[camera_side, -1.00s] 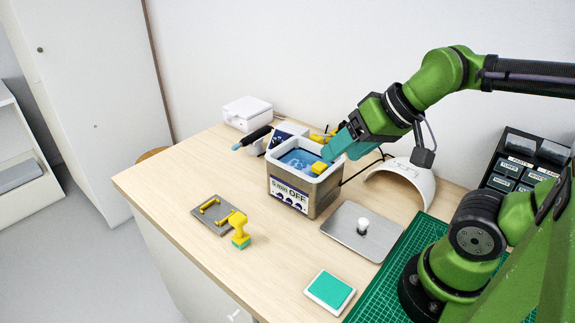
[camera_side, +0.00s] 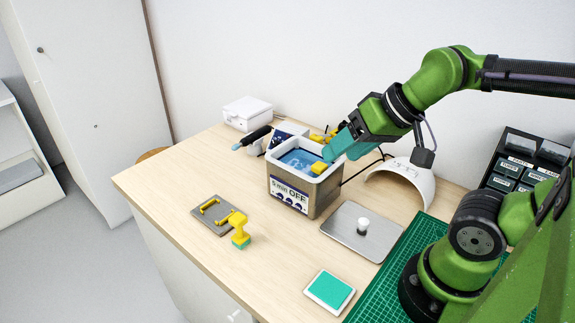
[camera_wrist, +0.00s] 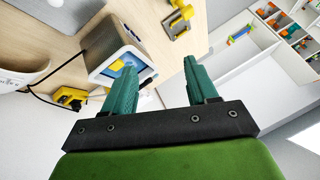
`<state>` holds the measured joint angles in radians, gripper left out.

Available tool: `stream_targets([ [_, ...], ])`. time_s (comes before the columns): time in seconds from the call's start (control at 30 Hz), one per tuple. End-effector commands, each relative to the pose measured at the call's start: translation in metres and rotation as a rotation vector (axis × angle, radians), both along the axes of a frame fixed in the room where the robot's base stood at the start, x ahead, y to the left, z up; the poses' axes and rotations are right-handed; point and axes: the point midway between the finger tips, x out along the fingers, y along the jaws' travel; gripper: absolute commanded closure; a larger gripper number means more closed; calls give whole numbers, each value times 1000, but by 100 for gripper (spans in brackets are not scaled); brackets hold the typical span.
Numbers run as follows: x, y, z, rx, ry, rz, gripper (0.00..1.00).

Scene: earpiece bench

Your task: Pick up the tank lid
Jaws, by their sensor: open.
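The tank lid (camera_side: 361,231) is a flat grey metal plate with a round white knob (camera_side: 363,226) on top. It lies flat on the bench in front of the tank, to its right in the side view. The tank (camera_side: 318,201) is open on top and holds blue liquid, with a yellow piece at its right rim. My gripper (camera_side: 338,147) is above the tank's back right rim, up and back from the lid. Its teal fingers (camera_wrist: 160,88) are apart with nothing between them in the wrist view.
A white arched lamp (camera_side: 405,180) stands behind the lid. A teal pad (camera_side: 330,291) and a green mat (camera_side: 385,279) lie in front and to the right. A yellow-handled stamp (camera_side: 240,228) and a grey plate fixture (camera_side: 211,214) are at left. Bare bench lies between.

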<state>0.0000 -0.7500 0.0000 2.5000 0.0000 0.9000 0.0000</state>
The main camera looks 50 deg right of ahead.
Motion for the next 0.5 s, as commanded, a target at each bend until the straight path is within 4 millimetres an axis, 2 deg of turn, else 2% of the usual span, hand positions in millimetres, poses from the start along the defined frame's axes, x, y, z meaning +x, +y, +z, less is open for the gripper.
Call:
stream_targets([
  [0.27,2,-5,-4,0,20,-20,42],
  [0.37,11,-17,-15,1,79,-66,42],
  [0.5,29,-50,-35,8,254,-160,42],
])
